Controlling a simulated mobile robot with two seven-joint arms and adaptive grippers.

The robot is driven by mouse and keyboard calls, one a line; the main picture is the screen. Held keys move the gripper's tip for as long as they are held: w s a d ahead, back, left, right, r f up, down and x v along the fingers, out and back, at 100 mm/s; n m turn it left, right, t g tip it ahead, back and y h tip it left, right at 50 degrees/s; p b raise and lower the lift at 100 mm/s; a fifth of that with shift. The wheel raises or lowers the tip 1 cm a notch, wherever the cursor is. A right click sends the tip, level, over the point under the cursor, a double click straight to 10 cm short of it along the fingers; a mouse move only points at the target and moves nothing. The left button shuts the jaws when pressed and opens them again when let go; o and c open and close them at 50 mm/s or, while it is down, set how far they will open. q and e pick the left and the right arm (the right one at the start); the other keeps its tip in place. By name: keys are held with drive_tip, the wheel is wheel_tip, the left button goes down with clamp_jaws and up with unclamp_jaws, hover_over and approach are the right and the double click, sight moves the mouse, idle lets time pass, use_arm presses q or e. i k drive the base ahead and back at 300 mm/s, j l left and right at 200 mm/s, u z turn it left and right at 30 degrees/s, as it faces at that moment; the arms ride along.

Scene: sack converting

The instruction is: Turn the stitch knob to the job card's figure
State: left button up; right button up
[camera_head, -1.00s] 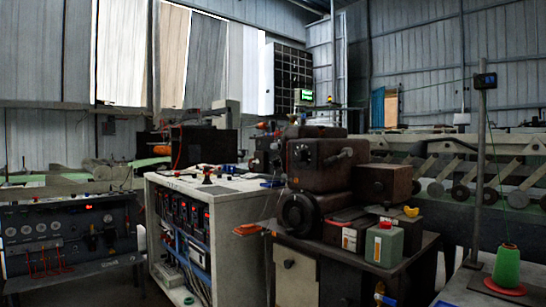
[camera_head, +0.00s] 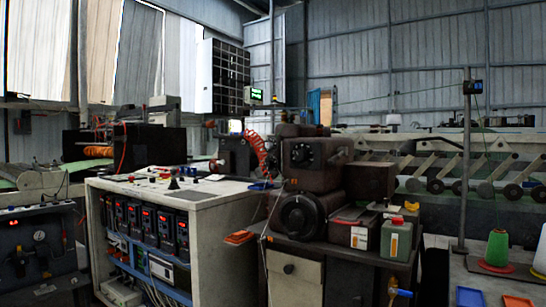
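A dark sewing machine head (camera_head: 315,172) stands on a dark-topped stand in the middle of the view. A round black dial with pale marks (camera_head: 301,153) is on its upper front; it may be the stitch knob, but its figures are too small to read. A larger black handwheel (camera_head: 305,217) sits below it. I cannot make out a job card. Neither of my grippers is in view, and nothing is seen touching the dial.
A white control cabinet (camera_head: 218,222) with lit red displays stands left of the machine. A green thread cone (camera_head: 497,248) is on a table at right, beside a thin pole (camera_head: 465,160).

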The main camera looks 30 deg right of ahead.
sight(299, 155)
drive_tip(key=i+j+z, duration=0.15)
drive_tip(key=j+z, duration=0.15)
drive_tip(key=z, duration=0.2)
drive_tip(key=i+j+z, duration=0.1)
drive_tip(key=j+z, duration=0.2)
drive_tip(key=z, duration=0.2)
